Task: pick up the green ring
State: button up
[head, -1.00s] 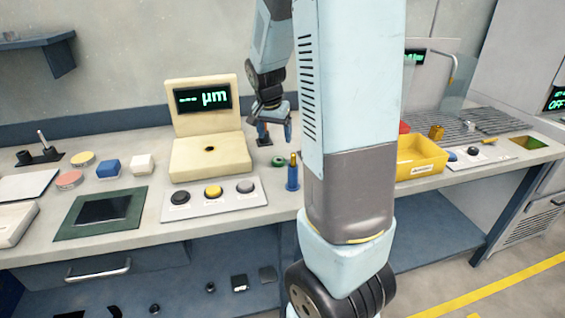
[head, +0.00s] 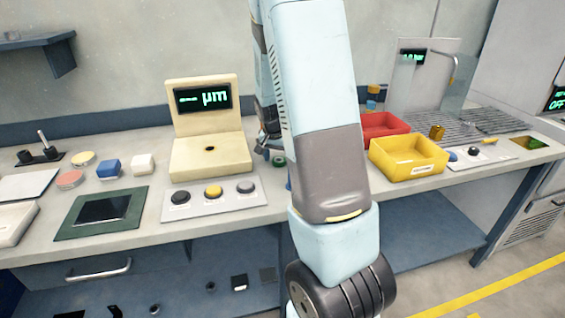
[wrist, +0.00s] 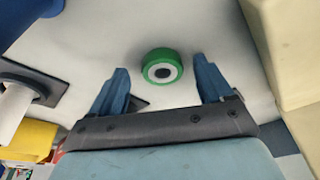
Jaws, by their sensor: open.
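The green ring (wrist: 160,53) lies on the pale bench top in the wrist view, with a white inner band and a dark centre. It sits just beyond and between the tips of my gripper (wrist: 160,78), whose two blue fingers are spread apart with nothing held. In the head view the green ring (head: 279,161) is partly visible beside the cream gauge, close to my gripper (head: 268,148). My arm hides much of the gripper and the area to its right there.
The cream gauge (head: 208,155) stands left of the ring, with a button panel (head: 214,205) in front. A red bin (head: 382,122) and a yellow bin (head: 410,168) stand right of my arm. A white cylinder (wrist: 14,108) shows at left in the wrist view.

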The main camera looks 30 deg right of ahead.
jog(key=shift+f, duration=0.3)
jog(key=c, duration=1)
jog(key=shift+r, duration=0.1)
